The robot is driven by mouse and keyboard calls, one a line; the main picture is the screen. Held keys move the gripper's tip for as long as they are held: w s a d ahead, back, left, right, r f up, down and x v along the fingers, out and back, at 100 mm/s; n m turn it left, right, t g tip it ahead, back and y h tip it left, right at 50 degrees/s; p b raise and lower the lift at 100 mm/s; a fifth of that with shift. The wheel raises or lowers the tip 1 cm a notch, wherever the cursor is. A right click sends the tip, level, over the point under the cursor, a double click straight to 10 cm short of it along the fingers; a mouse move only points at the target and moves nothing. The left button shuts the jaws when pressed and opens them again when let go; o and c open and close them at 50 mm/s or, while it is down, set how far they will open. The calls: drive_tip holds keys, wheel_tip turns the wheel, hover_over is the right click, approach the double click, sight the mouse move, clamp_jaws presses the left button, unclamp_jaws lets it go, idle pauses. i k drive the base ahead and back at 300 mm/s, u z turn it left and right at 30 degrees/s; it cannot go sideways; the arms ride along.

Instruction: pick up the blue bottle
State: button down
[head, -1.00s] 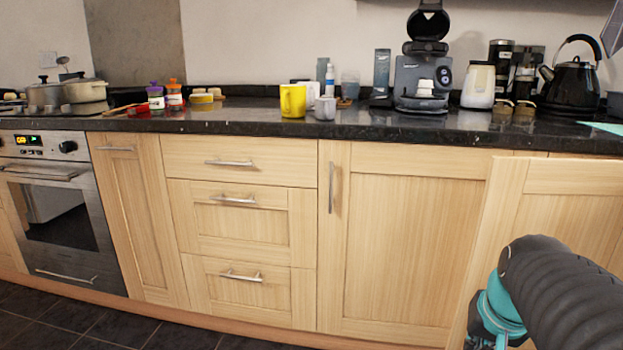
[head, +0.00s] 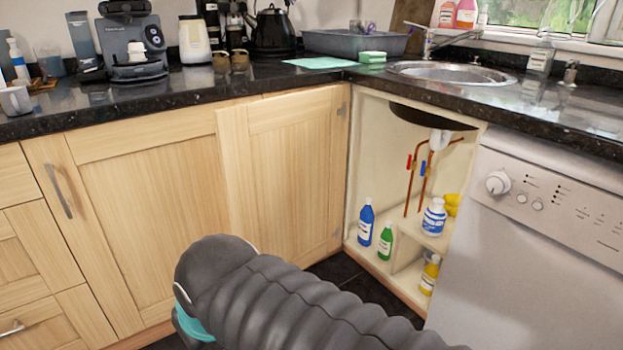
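A tall blue bottle (head: 366,222) with a white label stands upright in the open cupboard under the sink, at its left side near the front. A smaller green bottle (head: 386,241) stands just right of it. A second, squat blue and white bottle (head: 434,217) stands higher up on a ledge at the right. My arm, grey and ribbed, crosses the bottom of the head view, apart from the cupboard. My gripper's fingers do not show; only a teal part of my arm shows at its left end.
A yellow bottle (head: 430,275) stands low at the cupboard's right, with a yellow item (head: 453,204) above. Copper pipes (head: 416,180) run down inside. The open cupboard door (head: 285,180) stands to the left, a white appliance (head: 530,250) to the right. Dark floor (head: 370,285) lies in front.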

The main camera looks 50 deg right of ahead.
sight(367, 217)
drive_tip(key=z, duration=1.45)
drive_tip(key=i, duration=1.1)
drive_tip(key=z, duration=1.5)
